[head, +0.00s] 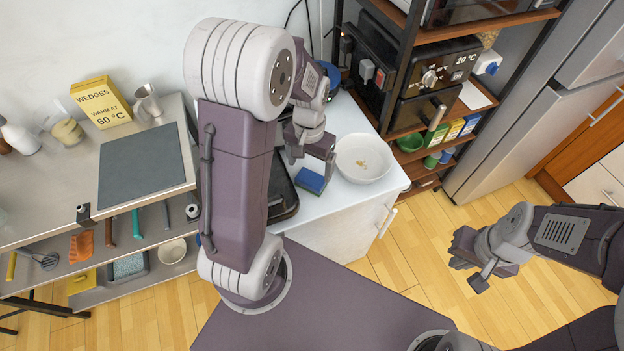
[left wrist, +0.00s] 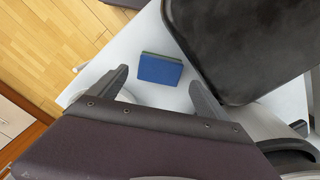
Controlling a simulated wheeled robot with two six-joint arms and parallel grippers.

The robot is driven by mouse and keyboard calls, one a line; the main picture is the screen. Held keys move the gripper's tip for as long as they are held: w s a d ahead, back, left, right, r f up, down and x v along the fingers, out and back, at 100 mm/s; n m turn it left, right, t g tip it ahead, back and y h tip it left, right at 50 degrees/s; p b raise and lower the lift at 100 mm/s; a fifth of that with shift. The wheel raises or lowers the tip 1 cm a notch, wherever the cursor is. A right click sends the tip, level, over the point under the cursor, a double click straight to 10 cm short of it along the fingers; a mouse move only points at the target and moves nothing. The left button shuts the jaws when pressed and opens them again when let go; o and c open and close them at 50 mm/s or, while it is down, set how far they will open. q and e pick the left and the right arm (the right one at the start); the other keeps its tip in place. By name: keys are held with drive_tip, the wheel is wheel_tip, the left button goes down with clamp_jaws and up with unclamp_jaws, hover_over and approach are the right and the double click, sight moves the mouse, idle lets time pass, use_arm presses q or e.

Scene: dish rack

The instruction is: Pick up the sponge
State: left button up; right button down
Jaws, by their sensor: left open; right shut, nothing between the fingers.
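The sponge (head: 311,181) is blue with a dark green layer and lies on the white counter, between a dark tray and a white bowl. In the left wrist view the sponge (left wrist: 160,69) lies a little beyond the fingertips, roughly between them. My left gripper (head: 312,160) is open and empty, close above the sponge in the head view. Its two fingers (left wrist: 158,80) show spread apart in the left wrist view. My right gripper (head: 468,262) is shut and empty, out over the floor at the right, far from the sponge.
The dark tray (left wrist: 245,45) lies close beside the sponge. A shelf with ovens (head: 440,75) rises behind. A metal table (head: 60,190) with a grey board (head: 142,163) stands at left.

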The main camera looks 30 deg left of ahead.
sight(311, 178)
use_arm(q)
wheel_tip(311, 178, down, 2)
drive_tip(key=shift+a+f, duration=0.1)
drive_tip(key=shift+a, duration=0.05)
drive_tip(key=f, duration=0.5)
drive_tip(key=shift+w, duration=0.35)
drive_tip(key=shift+r, duration=0.1)
drive_tip(key=c, duration=1.2)
drive_tip(key=shift+w+d+r, duration=0.15)
drive_tip(key=shift+r, duration=1)
drive_tip(key=shift+w+d+r, duration=0.15)
drive_tip(key=shift+r, duration=1)
drive_tip(key=shift+c, duration=0.2)
drive_tip(key=w+d+r, duration=0.6)
drive_tip(key=w+d, duration=0.1)
drive_tip(key=shift+w+d+r, duration=0.2)
drive_tip(key=shift+w+d, duration=0.15)
drive_tip(key=o, duration=0.7)
drive_tip(key=c, duration=1.2)
drive_tip(key=shift+o, duration=0.2)
